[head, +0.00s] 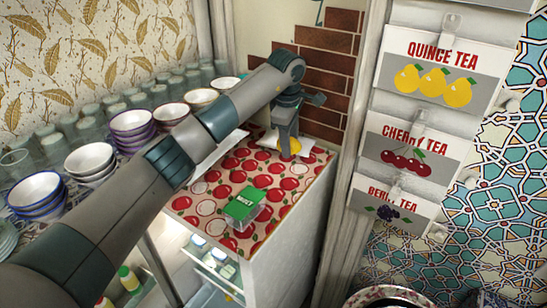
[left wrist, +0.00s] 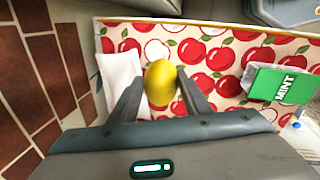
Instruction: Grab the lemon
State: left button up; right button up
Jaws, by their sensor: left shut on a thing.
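The yellow lemon (left wrist: 160,82) sits between the two fingers of my left gripper (left wrist: 157,98) in the left wrist view. In the head view my left gripper (head: 289,148) points down at the back of the counter, and a bit of the lemon (head: 295,146) shows at its fingertips. The gripper is shut on the lemon. A white cloth or paper (left wrist: 122,80) lies beside the lemon on the apple-patterned counter cover (head: 215,178). Whether the lemon touches the counter is hard to tell. My right gripper is in neither view.
A green and white mint box (head: 244,204) stands on the counter, also seen in the left wrist view (left wrist: 280,83). Stacked bowls (head: 132,126) and glasses line the left. A brick wall (head: 318,60) is close behind the gripper. Tea signs (head: 432,75) hang at right.

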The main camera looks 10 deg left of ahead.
pick_arm(q)
jog(key=d+r+b, duration=0.2)
jog(key=d+r, duration=0.1)
jog(key=d, duration=0.2)
jog(key=shift+w+d+r, duration=0.15)
jog(key=shift+d+r, duration=0.1)
jog(key=shift+d, duration=0.05)
